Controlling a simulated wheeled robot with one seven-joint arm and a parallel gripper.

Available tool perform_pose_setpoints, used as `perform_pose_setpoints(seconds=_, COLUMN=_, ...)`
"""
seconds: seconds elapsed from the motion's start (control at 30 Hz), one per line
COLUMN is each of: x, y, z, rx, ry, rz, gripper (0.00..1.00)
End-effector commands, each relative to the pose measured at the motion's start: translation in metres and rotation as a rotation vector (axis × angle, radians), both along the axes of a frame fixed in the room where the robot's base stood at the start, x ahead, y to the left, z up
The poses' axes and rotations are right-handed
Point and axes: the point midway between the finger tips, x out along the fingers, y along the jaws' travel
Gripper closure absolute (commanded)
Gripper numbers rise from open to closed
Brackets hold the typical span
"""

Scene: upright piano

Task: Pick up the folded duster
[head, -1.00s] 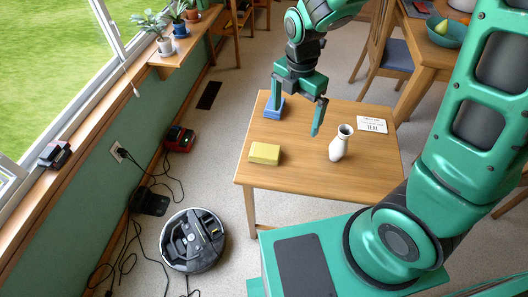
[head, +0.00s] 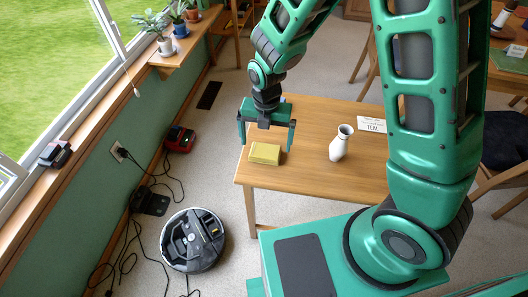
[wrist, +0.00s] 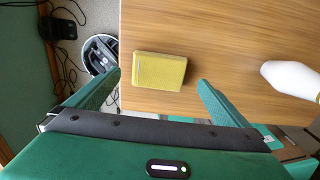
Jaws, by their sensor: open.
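The folded duster (head: 264,154) is a yellow block-shaped bundle lying flat near the front left corner of the small wooden table. It also shows in the wrist view (wrist: 159,71), whole and uncovered. My gripper (head: 267,142) is open and empty, pointing down above the duster. In the wrist view its two fingers stand apart, left and right of the duster, with a gap on both sides. The exact height above the table is hard to tell.
A white vase (head: 340,143) stands to the right on the table (head: 310,175). A white card reading TEAL (head: 371,125) is behind it. A robot vacuum (head: 192,239) and cables lie on the floor at left. Potted plants (head: 158,35) line the window shelf.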

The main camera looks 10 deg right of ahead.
Motion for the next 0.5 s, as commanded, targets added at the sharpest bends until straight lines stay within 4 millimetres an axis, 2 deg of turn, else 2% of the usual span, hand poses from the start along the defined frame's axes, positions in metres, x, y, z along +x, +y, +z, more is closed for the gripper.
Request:
perform_pose_setpoints(seconds=0.23, x=0.000, y=0.002, z=-0.033, rx=-0.002, ry=0.005, rz=0.001, gripper=0.00)
perform_pose_setpoints(seconds=0.5, x=0.000, y=0.002, z=-0.045, rx=0.000, ry=0.002, rz=0.000, gripper=0.00)
